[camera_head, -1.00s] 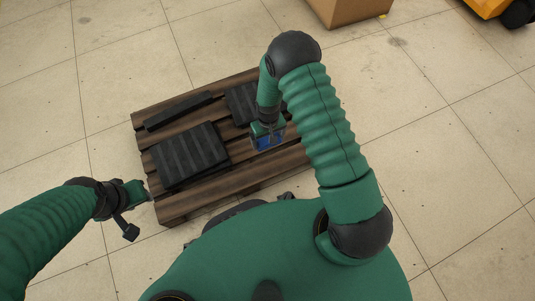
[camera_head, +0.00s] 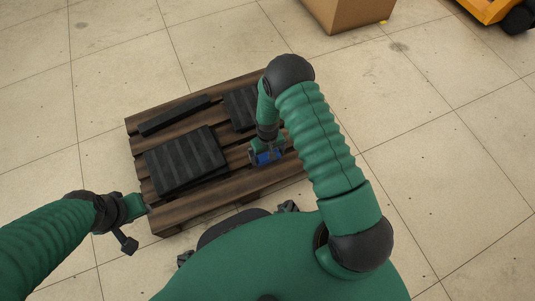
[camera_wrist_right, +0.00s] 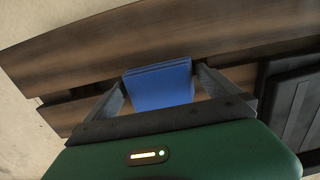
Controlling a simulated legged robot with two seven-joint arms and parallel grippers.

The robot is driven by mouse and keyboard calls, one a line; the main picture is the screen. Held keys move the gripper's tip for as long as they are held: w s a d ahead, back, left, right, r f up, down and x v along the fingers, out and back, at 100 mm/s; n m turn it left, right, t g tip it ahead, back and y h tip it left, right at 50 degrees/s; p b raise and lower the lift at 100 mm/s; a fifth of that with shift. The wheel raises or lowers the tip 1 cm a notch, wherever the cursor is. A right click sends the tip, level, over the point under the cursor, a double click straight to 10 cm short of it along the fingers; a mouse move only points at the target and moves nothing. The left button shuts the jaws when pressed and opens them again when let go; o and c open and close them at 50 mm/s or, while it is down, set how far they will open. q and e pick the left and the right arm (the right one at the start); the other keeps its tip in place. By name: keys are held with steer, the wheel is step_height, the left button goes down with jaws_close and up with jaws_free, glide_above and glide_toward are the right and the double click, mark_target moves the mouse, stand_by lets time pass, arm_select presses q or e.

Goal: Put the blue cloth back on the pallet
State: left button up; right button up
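The blue cloth (camera_head: 268,157) is a folded block in my right gripper (camera_head: 266,158), over the front right part of the wooden pallet (camera_head: 225,192). In the right wrist view the cloth (camera_wrist_right: 160,86) sits between the two dark fingers of the right gripper (camera_wrist_right: 160,85), which appear closed on its sides. Pallet boards show behind it; I cannot tell whether the cloth touches them. My left gripper (camera_head: 136,222) is beside the pallet's left front corner, with no object seen in it; its finger opening is unclear.
On the pallet lie a large black ribbed block (camera_head: 185,160), a thin black bar (camera_head: 175,115) at the back left and another black block (camera_head: 240,108), partly hidden by my right arm. A cardboard box (camera_head: 345,12) and a yellow machine (camera_head: 490,10) stand behind. Tiled floor is clear.

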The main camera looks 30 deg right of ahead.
step_height(320, 180, up, 25)
steer(key=s+a+t+p, duration=0.1)
steer(key=p, duration=0.7)
steer(key=s+a+r+t, duration=0.1)
steer(key=s+r, duration=0.9)
steer(key=r, duration=0.1)
steer(key=shift+s+a+r+n+t, duration=0.15)
steer(key=shift+a+r+n+t, duration=0.15)
steer(key=shift+a+r, duration=0.1)
steer(key=shift+r, duration=0.1)
